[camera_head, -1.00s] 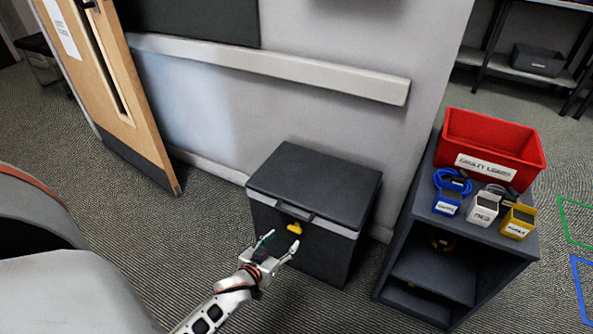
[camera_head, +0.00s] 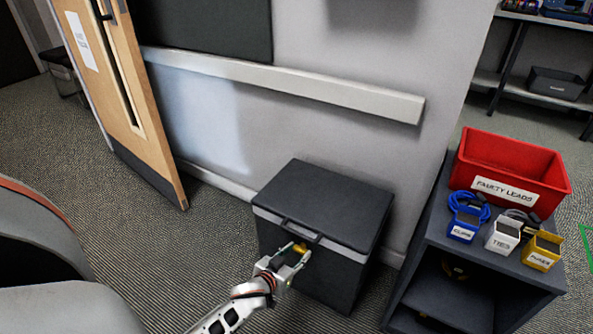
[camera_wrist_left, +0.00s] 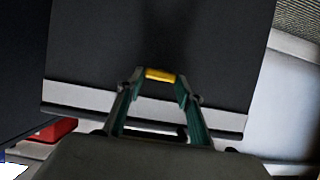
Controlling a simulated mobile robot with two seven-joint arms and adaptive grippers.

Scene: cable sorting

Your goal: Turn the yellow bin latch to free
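The yellow latch (camera_head: 299,248) is on the front of the dark lidded bin (camera_head: 322,196), just under the lid's pale edge band. My left gripper (camera_head: 296,252) is at the bin's front with its fingers around the latch. In the left wrist view the yellow latch (camera_wrist_left: 160,74) shows between the tips of the left gripper (camera_wrist_left: 160,80), spanning the gap, and both tips seem to meet its ends. Most of the latch is hidden by the fingers, so its turn angle is unclear. My right gripper is not in view.
A dark shelf unit (camera_head: 430,235) stands right of the bin, carrying a red bin labelled FAULTY LEADS (camera_head: 512,170) and blue (camera_head: 463,226), white (camera_head: 503,235) and yellow (camera_head: 542,250) holders. A wall is behind the bin; a wooden door (camera_head: 140,110) is at left. Carpet is clear left of the bin.

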